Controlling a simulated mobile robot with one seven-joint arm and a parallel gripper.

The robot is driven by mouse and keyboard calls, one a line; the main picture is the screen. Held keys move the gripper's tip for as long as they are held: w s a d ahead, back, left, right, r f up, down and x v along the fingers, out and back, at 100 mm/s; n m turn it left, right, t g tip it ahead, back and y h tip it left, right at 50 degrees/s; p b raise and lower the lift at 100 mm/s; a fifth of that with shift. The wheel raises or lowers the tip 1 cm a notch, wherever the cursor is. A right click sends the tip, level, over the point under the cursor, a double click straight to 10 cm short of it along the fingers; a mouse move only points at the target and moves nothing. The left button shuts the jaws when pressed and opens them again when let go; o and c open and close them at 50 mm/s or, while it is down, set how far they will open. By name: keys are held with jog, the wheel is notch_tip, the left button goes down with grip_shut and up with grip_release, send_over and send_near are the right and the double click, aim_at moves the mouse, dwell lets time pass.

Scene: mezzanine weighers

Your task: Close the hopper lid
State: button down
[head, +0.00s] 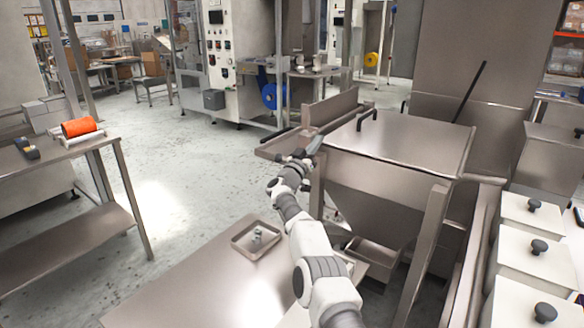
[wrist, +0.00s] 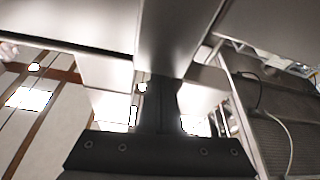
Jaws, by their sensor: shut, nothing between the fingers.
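The hopper lid (head: 410,137) is a flat grey metal plate. In the head view it lies level, or nearly so, over the top of the hopper (head: 375,187). I cannot tell whether a small gap remains under its edge. A dark bar handle (head: 367,116) stands near its far left corner. My gripper (head: 314,146) is at the left side of the hopper, beside the lid's left edge, and appears apart from the handle. In the wrist view my gripper (wrist: 158,86) is shut and empty, with metal panels close around it.
A metal tray-like ledge (head: 285,141) and upright panel (head: 328,108) stand left of the hopper. A low table (head: 190,285) with a small tray (head: 236,243) lies in front. White lidded bins (head: 522,262) stand at right.

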jog(key=shift+s+a+f+p, duration=0.25)
jog(key=shift+f+p, duration=0.2)
jog(key=shift+p, duration=0.85)
jog(key=shift+s+a+f+p, duration=0.15)
jog(key=shift+f+p, duration=0.3)
jog(key=shift+p, duration=0.8)
jog(key=p, duration=0.4)
jog(key=shift+s+a+f+y, duration=0.1)
jog(key=shift+s+a+y, duration=0.2)
jog(key=shift+s, duration=0.05)
jog(key=shift+s+p, duration=0.15)
jog(key=shift+p, duration=0.5)
jog(key=p+v, duration=1.1)
jog(key=v, duration=0.3)
jog(key=shift+s+r+p, duration=0.25)
jog(key=shift+r+p, duration=0.05)
jog(key=shift+p, duration=0.1)
